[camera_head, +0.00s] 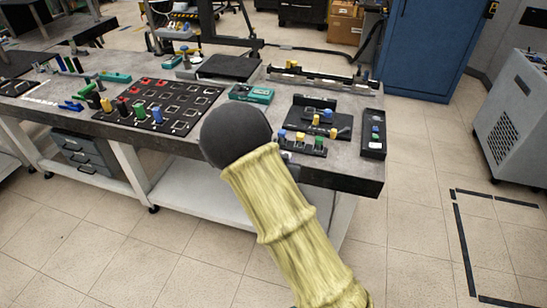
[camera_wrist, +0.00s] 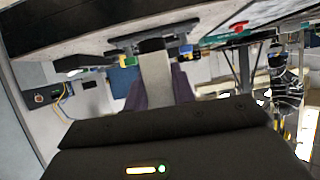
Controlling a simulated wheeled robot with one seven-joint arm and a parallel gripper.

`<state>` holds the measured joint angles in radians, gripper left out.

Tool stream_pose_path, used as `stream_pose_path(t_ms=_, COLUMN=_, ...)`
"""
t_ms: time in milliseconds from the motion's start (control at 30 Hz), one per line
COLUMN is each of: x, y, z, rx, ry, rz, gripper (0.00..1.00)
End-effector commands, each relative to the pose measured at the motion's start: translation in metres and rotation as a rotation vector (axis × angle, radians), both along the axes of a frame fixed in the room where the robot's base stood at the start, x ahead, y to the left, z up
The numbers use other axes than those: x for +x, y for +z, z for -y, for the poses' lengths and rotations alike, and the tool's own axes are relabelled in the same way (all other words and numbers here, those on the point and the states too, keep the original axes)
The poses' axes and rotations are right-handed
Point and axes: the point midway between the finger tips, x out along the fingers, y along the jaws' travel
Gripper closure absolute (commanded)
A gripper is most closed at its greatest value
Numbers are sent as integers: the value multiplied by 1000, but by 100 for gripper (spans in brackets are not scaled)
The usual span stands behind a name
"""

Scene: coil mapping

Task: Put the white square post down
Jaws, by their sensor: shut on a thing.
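The white square post (camera_wrist: 155,82) looks light grey in the wrist view and stands out from between my gripper's fingers. My gripper (camera_wrist: 159,92) is shut on it, with a dark purplish finger on each side. The post's far end overlaps dark fixtures at the table, and I cannot tell whether it touches anything. In the head view my yellow-sleeved arm with its dark round end hides the gripper and most of what it holds. The black mat (camera_head: 204,112) with marked squares lies on the table, with several coloured posts along its left part.
The grey table (camera_head: 341,180) carries a black fixture with coloured pegs (camera_head: 317,119), a black tray (camera_head: 373,149) at right, a teal box (camera_head: 250,93) and a long rail (camera_head: 318,77) behind. A blue cabinet (camera_head: 428,45) stands behind. Floor at right is clear.

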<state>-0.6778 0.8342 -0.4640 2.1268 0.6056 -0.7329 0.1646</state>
Motion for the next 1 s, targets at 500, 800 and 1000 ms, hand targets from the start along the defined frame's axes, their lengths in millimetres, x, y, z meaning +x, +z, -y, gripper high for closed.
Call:
stream_pose_path(t_ms=500, x=-70, y=-111, z=70, rx=0, ry=260, rz=-12, gripper=99)
stream_pose_path(t_ms=800, x=-89, y=-126, z=71, rx=0, ry=314, rz=0, gripper=99)
stream_pose_path(t_ms=1000, x=-89, y=-125, z=71, rx=0, ry=313, rz=0, gripper=99)
